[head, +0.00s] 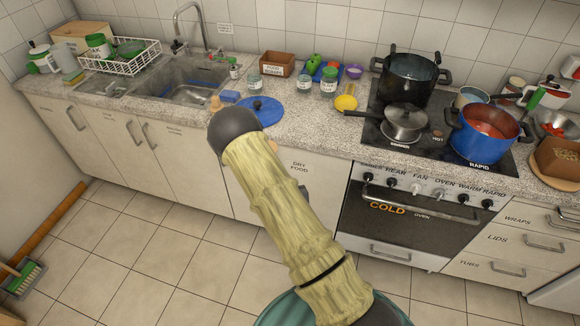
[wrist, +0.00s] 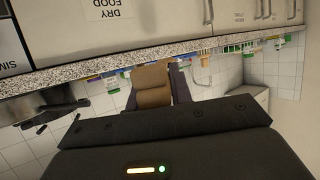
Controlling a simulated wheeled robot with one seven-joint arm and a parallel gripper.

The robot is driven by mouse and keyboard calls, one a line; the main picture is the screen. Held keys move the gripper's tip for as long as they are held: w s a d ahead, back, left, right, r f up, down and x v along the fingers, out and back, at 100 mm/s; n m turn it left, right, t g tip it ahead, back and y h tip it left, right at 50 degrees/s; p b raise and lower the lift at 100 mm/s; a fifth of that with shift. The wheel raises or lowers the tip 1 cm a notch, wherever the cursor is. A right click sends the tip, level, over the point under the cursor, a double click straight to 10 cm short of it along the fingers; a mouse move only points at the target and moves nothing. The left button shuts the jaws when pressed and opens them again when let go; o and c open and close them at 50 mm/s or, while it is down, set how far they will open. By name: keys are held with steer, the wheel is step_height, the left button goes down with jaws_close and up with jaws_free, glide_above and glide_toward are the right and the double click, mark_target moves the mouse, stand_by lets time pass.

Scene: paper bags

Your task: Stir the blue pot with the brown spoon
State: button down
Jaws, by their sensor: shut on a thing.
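The blue pot (head: 482,148) stands uncovered on the right front of the black hob, with red food inside. My gripper (wrist: 154,88) shows in the wrist view with a brown piece (wrist: 153,98) between its dark fingers. This looks like part of the brown spoon; the rest of it is hidden. In the head view a small brown end (head: 215,103) shows beyond my arm, which hides the fingers. My gripper is in front of the counter, well to the left of the blue pot and apart from it.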

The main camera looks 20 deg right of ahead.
step_height(320, 180, down, 12)
steer(key=s+a+b, duration=0.1)
steer(key=b, duration=0.9)
steer(key=shift+n, duration=0.3)
steer(key=shift+r, duration=0.1)
steer(key=shift+s, duration=0.15)
